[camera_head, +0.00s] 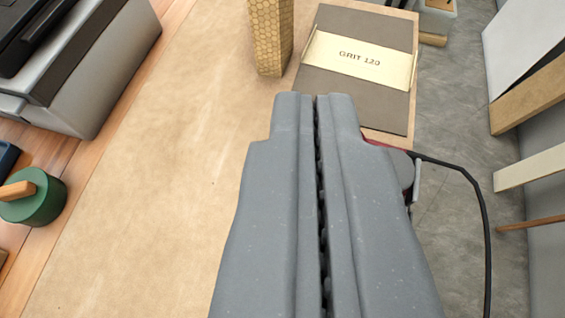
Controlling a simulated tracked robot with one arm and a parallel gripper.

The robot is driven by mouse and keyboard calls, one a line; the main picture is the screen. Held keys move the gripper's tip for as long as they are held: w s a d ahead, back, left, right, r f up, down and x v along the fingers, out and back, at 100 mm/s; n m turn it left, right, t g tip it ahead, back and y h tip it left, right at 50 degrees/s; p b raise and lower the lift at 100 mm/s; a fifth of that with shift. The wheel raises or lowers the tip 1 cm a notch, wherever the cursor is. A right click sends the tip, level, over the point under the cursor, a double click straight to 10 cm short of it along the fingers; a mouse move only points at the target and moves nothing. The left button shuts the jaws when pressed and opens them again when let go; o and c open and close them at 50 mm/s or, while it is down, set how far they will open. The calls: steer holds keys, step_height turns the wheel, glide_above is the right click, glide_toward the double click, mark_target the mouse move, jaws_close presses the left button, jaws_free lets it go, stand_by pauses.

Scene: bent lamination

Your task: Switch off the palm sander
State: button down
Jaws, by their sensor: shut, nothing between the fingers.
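My gripper (316,100) fills the lower middle of the view. Its two grey fingers are shut with only a thin dark seam between them, and they hold nothing. A red and grey body (403,168) shows just right of the fingers, mostly hidden behind them. A black cord (470,178) leaves it and curves down to the right. It looks like the palm sander, but I cannot be sure. I cannot see its switch or tell whether it is running.
A dark sheet with a "GRIT 120" band (360,57) lies beyond the fingertips. A honeycomb-patterned block (270,35) stands left of it. A grey machine (85,80) and a green round container (35,198) are at the left. Brown paper (150,190) is clear between.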

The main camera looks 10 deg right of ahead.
steer(key=w+a+f+m+h, duration=0.1)
steer(key=f, duration=0.7)
steer(key=w+a+f+m+h, duration=0.1)
steer(key=w+f, duration=0.1)
steer(key=f, duration=0.7)
steer(key=shift+a+f+m+g+h+p, duration=0.2)
steer(key=shift+m+g+h+p, duration=0.1)
steer(key=shift+g+p, duration=0.1)
